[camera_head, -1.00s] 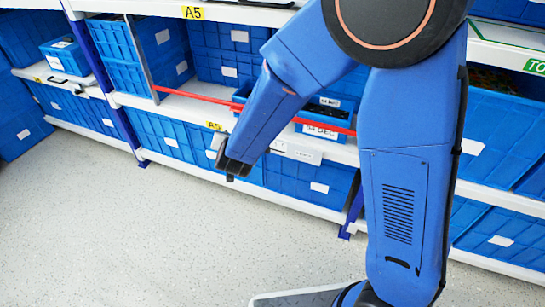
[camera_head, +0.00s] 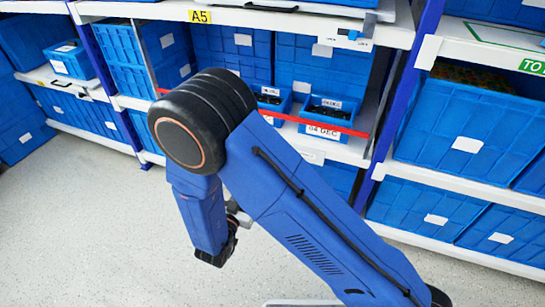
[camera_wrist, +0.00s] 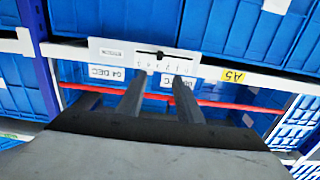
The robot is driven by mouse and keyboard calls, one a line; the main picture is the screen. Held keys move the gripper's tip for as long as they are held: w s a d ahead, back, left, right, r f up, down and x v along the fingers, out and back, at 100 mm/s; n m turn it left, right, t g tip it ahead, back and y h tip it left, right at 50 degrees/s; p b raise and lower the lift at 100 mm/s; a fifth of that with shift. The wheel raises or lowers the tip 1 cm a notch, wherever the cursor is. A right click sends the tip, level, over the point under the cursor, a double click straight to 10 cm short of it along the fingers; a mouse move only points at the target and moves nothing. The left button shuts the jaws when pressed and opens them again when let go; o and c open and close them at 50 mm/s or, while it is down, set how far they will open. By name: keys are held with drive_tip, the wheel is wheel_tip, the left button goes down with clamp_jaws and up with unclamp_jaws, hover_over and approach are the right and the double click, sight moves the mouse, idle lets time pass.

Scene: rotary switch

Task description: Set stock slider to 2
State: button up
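The stock slider (camera_wrist: 160,56) is a white plate with a dark horizontal slot, a small dark knob near its middle and a row of digits, seen upside down in the wrist view. Which digit the knob marks is too small to tell. In the head view, what looks like the same plate (camera_head: 352,39) is on the upper shelf's front edge. My gripper (camera_wrist: 159,78) is open and empty, its two fingers pointing toward the plate without visible contact. In the head view my gripper (camera_head: 215,256) hangs low, in front of the shelving, with its fingertips unclear.
A red bar (camera_head: 300,122) crosses the shelf bay in front of small labelled blue boxes (camera_head: 328,112). The shelf edge carries a yellow A5 label (camera_head: 200,16). Large blue crates (camera_head: 465,135) fill the right bay. The grey floor (camera_head: 70,230) at left is clear.

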drive_tip(key=x, duration=1.7)
drive_tip(key=shift+w, duration=0.15)
drive_tip(key=shift+d, duration=0.1)
clamp_jaws()
